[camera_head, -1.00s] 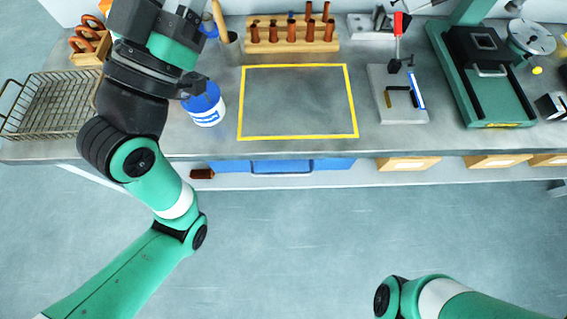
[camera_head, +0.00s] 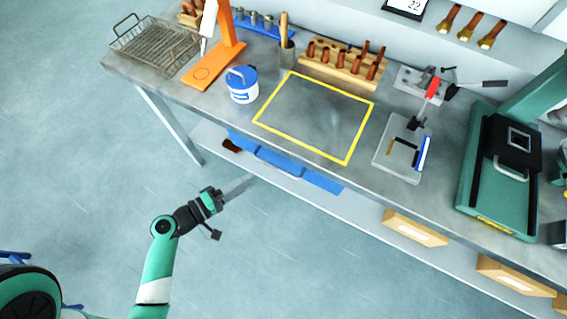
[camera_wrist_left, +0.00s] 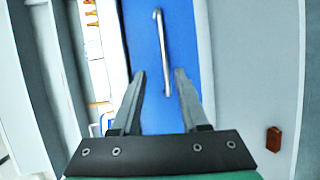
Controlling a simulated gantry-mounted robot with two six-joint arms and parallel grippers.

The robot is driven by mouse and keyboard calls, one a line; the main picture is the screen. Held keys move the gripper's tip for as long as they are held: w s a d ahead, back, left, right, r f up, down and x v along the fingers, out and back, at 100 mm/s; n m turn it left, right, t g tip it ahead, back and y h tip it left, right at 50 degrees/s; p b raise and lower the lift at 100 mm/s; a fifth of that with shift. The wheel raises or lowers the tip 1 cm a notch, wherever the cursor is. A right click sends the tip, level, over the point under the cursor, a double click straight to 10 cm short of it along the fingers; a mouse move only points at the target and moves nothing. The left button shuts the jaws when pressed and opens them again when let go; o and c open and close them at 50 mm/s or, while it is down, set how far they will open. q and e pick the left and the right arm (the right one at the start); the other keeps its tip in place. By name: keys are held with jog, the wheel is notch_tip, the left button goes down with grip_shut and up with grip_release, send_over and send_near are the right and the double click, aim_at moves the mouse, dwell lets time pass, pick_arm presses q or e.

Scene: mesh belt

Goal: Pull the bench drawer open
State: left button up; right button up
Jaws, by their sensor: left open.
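The bench drawer has a blue front (camera_head: 322,182) under the workbench, below the yellow-outlined area; it looks shut. Its bar handle (camera_head: 280,163) runs along the front. My left gripper (camera_head: 247,182) is in front of the drawer, pointing at it, open and empty. In the left wrist view the blue front (camera_wrist_left: 190,40) fills the middle. The pale handle (camera_wrist_left: 162,50) lies lengthwise in line with the gap between the open fingers (camera_wrist_left: 160,73). I cannot tell whether the tips reach past the bar. My right gripper is out of view.
The workbench (camera_head: 225,105) overhangs the drawer. A brown block (camera_head: 232,146) sits beside the drawer on the left, also in the left wrist view (camera_wrist_left: 273,138). Wooden bins (camera_head: 415,228) are to the right. The floor in front is clear.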

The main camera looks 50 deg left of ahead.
aim_at(276, 167)
pick_arm(q)
jog(key=shift+n, duration=0.4)
jog(key=x, duration=0.3)
jog(key=b+x, duration=0.1)
jog(key=x, duration=0.7)
jog(key=shift+d+f, duration=0.15)
jog(key=shift+f, duration=0.2)
grip_shut()
dwell(0.6)
